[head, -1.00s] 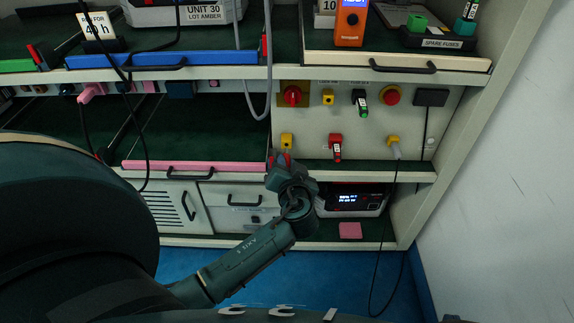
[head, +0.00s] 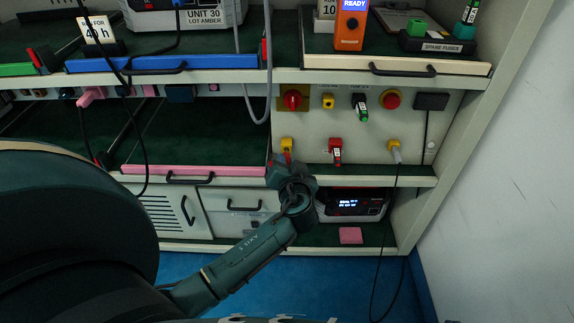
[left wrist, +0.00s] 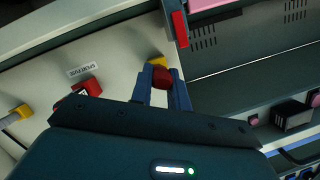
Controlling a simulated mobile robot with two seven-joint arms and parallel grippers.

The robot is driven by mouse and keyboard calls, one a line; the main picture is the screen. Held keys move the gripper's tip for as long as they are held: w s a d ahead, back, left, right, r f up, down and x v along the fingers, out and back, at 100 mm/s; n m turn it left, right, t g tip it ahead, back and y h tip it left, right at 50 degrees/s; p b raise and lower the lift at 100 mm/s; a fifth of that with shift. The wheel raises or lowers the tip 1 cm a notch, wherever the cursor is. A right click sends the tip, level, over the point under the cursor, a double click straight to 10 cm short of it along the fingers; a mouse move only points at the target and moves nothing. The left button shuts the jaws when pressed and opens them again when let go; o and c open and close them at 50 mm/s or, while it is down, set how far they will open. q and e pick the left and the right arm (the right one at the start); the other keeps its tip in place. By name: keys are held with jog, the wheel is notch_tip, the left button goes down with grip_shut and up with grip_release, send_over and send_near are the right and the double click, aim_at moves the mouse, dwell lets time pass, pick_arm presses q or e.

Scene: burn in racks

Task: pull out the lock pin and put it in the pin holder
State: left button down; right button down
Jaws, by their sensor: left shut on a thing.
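My left gripper (head: 285,161) is at the lower left of the grey panel, just in front of a small yellow block (head: 287,145). In the left wrist view its two fingers (left wrist: 160,88) are shut on a red knob, which I take to be the lock pin (left wrist: 162,77). The yellow block (left wrist: 157,62) shows right behind the knob. The pin's shaft is hidden, so I cannot tell how far it sits in the block. I cannot pick out the pin holder for certain. My right gripper is not in view.
A red plug (head: 335,150) and a yellow plug with a cable (head: 394,148) are to the right on the panel. A pink-edged drawer (head: 190,170) is to the left. A wooden-edged tray (head: 400,66) is above. A lit unit (head: 350,205) sits below.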

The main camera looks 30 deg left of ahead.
pick_arm(q)
jog(key=shift+w+a, duration=0.45)
jog(key=shift+w, duration=0.2)
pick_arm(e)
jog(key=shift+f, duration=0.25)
pick_arm(q)
jog(key=c, duration=1.3)
grip_release()
jog(key=shift+o, duration=0.2)
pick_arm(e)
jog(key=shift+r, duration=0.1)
pick_arm(q)
jog(key=p+v, duration=0.2)
jog(key=v, duration=0.5)
jog(key=shift+s+d+r, duration=0.15)
jog(key=shift+d, duration=0.05)
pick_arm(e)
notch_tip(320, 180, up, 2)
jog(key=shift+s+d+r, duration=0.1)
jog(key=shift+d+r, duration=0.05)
